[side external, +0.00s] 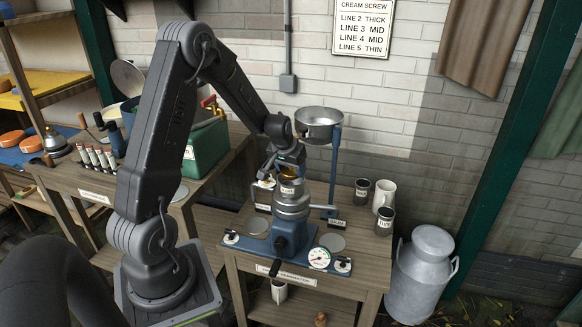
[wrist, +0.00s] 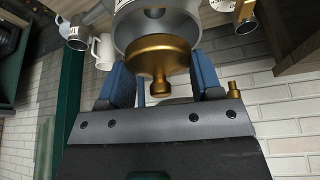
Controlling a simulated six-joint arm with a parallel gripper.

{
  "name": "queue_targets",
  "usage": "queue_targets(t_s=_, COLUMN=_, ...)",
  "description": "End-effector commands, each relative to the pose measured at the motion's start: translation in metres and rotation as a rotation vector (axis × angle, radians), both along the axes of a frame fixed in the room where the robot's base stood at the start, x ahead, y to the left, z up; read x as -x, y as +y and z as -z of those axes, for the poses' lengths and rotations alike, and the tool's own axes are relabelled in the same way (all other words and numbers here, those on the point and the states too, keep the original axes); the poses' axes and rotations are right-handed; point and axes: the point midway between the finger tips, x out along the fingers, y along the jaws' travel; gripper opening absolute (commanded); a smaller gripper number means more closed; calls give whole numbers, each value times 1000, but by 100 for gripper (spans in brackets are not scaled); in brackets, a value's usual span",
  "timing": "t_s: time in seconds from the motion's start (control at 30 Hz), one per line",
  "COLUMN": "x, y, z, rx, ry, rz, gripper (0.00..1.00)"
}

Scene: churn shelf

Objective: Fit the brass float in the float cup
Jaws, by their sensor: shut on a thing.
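The brass float (wrist: 160,58), a round disc with a short stem, sits between the two blue fingers of my gripper (wrist: 161,78) in the wrist view. My gripper is shut on it. Just beyond is the grey metal float cup (wrist: 128,38), its round mouth partly covered by the float. I cannot tell whether the float's edge is inside the mouth or just above it. In the side view my gripper (side external: 290,168) is directly over the labelled cup (side external: 288,190) on top of the separator, with a sliver of brass (side external: 288,176) between them.
The separator stands on a blue base (side external: 290,243) on a wooden bench (side external: 350,262). A steel bowl (side external: 318,118) on a blue post is close behind my wrist. A white mug (side external: 384,194) and dark cups (side external: 362,190) stand right. A milk churn (side external: 422,270) is on the floor.

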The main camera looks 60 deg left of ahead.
Motion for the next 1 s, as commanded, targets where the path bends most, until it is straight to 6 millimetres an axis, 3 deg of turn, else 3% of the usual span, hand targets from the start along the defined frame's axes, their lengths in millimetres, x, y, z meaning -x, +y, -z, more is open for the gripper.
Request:
queue_targets(t_s=0.9, x=0, y=0, z=12, rx=0, ry=0, rz=0, gripper=37)
queue_targets(t_s=0.93, x=0, y=0, z=12, rx=0, ry=0, rz=0, gripper=61)
queue_targets(t_s=1.0, x=0, y=0, z=12, rx=0, ry=0, rz=0, gripper=68)
